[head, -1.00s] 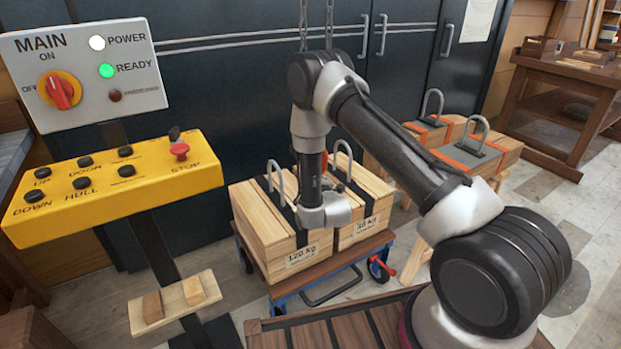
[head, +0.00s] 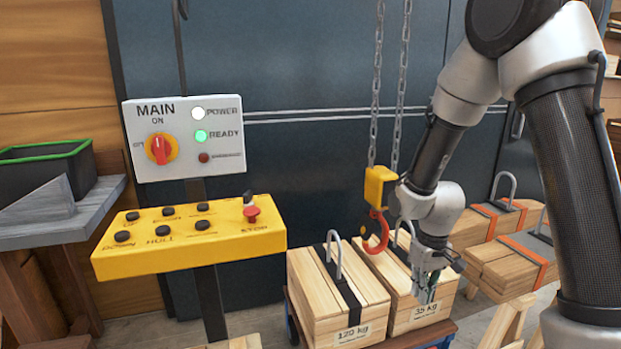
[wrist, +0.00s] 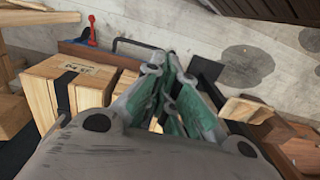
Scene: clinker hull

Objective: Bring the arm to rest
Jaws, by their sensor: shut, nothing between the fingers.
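My gripper (head: 425,292) hangs at the end of my bent arm in the head view, fingers pointing down. It is in front of the wooden crate marked 35 kg (head: 408,318) and overlaps it in the picture; I cannot tell whether they touch. In the wrist view my gripper (wrist: 171,62) has its green-sided fingers together at the tips, with nothing between them.
A red hook (head: 376,232) on a yellow block and chains hangs left of my wrist. The 120 kg crate (head: 325,305) stands left on a cart. The yellow button box (head: 185,245) and white MAIN panel (head: 180,160) are further left.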

